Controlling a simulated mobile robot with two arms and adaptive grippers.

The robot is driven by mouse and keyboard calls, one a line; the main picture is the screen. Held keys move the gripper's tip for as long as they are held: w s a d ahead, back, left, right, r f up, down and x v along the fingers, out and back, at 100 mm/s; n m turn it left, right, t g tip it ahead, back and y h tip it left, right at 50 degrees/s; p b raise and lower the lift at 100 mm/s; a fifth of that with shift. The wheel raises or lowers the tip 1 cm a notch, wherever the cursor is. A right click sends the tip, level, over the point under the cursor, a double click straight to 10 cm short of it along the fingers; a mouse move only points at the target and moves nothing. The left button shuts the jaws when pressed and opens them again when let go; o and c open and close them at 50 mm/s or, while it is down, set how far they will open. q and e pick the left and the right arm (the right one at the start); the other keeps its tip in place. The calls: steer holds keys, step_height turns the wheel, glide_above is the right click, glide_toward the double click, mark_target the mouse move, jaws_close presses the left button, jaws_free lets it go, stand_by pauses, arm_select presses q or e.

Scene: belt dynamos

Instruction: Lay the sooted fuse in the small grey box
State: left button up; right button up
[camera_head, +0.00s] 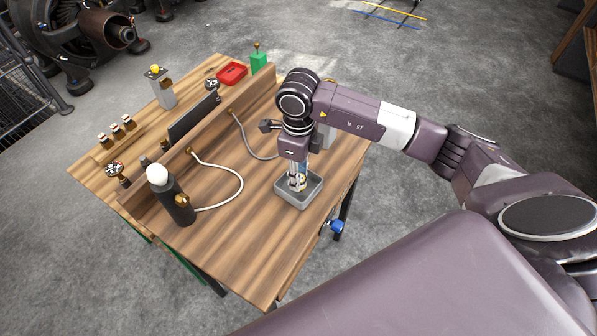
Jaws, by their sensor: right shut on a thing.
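The small grey box (299,198) stands on the wooden table near its right edge. My right gripper (297,182) points straight down, with its fingertips over and partly inside the box's opening. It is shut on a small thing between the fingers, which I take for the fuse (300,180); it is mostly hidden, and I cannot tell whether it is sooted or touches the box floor. My left gripper is not in view.
A dark cylinder with a white ball top (178,202) stands on the left, its white cable on the table. A wooden ledge (210,137) crosses the table. Behind it are a red tray (232,73), a green block (259,62) and several small fuses (118,131). The table's front is clear.

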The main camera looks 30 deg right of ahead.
steer(key=shift+f, duration=0.2)
steer(key=o, duration=0.9)
steer(key=shift+c, duration=0.2)
steer(key=shift+r, duration=0.15)
steer(key=shift+r, duration=0.2)
step_height(320, 180, up, 12)
steer(key=b, duration=0.3)
steer(key=shift+f+b, duration=0.15)
steer(key=shift+b, duration=0.25)
